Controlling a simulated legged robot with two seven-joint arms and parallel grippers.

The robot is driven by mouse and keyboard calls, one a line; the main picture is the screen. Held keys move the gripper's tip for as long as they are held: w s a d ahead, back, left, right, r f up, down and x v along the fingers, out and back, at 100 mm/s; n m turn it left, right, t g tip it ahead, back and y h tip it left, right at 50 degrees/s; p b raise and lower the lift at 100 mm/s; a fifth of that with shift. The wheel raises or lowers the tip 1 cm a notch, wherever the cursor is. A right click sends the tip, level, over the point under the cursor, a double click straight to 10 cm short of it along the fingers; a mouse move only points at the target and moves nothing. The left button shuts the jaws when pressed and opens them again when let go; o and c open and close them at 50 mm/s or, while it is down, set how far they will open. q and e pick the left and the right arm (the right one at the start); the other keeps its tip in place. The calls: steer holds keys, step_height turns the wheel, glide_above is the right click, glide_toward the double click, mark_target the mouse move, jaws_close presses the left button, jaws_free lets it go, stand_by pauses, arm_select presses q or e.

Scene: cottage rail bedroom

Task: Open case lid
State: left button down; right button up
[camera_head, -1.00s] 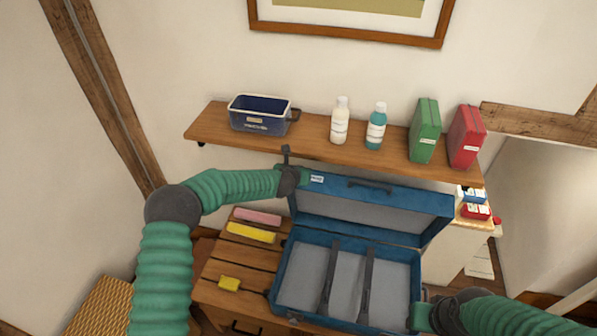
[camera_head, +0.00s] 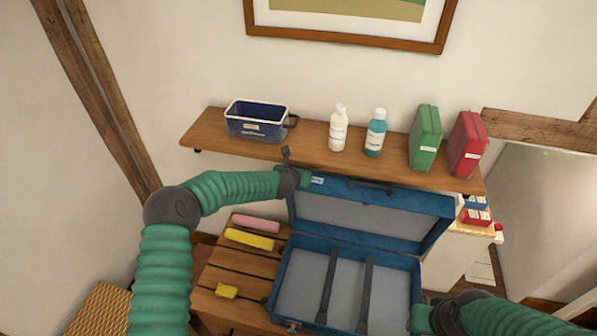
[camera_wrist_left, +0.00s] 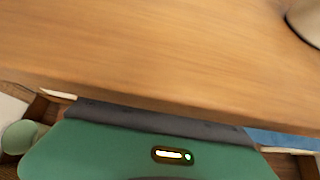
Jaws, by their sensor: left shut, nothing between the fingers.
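A blue case (camera_head: 275,290) lies open on the slatted wooden dresser, with a grey lining and two dark straps inside. Its lid (camera_head: 440,232) stands raised at the back, close under the front edge of the wall shelf. My left gripper (camera_head: 309,178) is shut and empty at the lid's upper left corner, near a small white label; I cannot tell whether it touches. My right gripper (camera_head: 420,313) is at the case's right front side; its fingers are too hidden to tell their state. In the left wrist view, the shelf's wood fills the upper part and a strip of blue shows at right.
The wooden shelf (camera_head: 300,152) holds a navy bin (camera_head: 255,122), a white bottle (camera_head: 338,130), a teal bottle (camera_head: 375,135), a green box (camera_head: 425,138) and a red box (camera_head: 466,145). Pink (camera_head: 256,223) and yellow (camera_head: 249,239) items lie left of the case.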

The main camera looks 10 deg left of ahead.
arm_select(q)
steer(key=shift+s+f, duration=0.2)
steer(key=shift+f, duration=0.15)
